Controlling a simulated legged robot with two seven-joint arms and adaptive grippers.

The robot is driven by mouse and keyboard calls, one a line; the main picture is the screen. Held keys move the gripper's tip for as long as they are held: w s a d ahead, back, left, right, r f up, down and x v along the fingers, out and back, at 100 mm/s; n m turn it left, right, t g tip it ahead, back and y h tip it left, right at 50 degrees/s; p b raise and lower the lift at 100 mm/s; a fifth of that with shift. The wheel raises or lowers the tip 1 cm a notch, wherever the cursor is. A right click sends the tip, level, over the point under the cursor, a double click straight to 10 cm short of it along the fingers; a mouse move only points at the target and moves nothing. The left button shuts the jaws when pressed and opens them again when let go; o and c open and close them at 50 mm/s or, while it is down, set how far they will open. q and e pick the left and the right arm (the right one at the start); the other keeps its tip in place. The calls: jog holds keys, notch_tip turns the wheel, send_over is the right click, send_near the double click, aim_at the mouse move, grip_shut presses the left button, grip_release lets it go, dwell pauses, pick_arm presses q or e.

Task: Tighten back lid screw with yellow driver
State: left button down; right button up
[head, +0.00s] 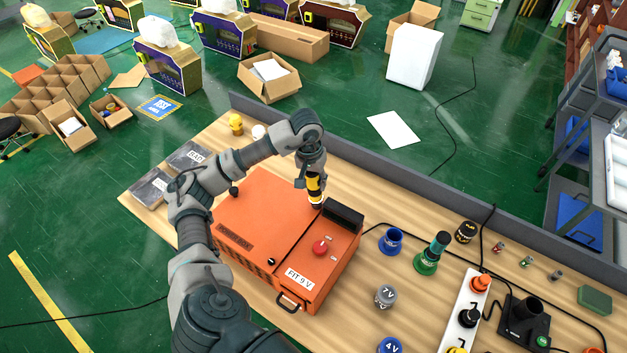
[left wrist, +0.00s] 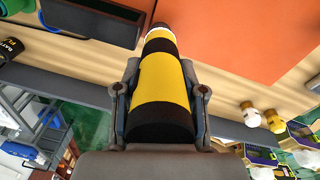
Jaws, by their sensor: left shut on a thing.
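My left gripper (head: 313,172) is shut on the yellow driver (head: 314,187), which has black bands. It holds the driver roughly upright at the back edge of the orange box (head: 262,215), just left of a black block (head: 343,214). In the left wrist view the driver (left wrist: 163,85) lies between the two fingers, its far end near the box edge. The back lid screw cannot be made out; whether the driver's tip touches it is hidden. The box bears a red button (head: 320,247) and a "FIT 9 V" label (head: 299,279). My right gripper is not in view.
Right of the box stand a blue holder (head: 391,241), a green holder with a driver (head: 431,254) and a grey 7 V piece (head: 385,296). A white strip (head: 462,318) bears coloured knobs. Dark cases (head: 188,157) lie at left. A grey rail (head: 400,187) bounds the table's back.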

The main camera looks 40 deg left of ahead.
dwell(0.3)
pick_arm(q)
jog(key=shift+w+r+p, duration=0.15)
jog(key=shift+r+p, duration=0.45)
jog(key=shift+r, duration=0.15)
jog(key=shift+r+p, duration=1.85)
jog(key=shift+r, duration=0.95)
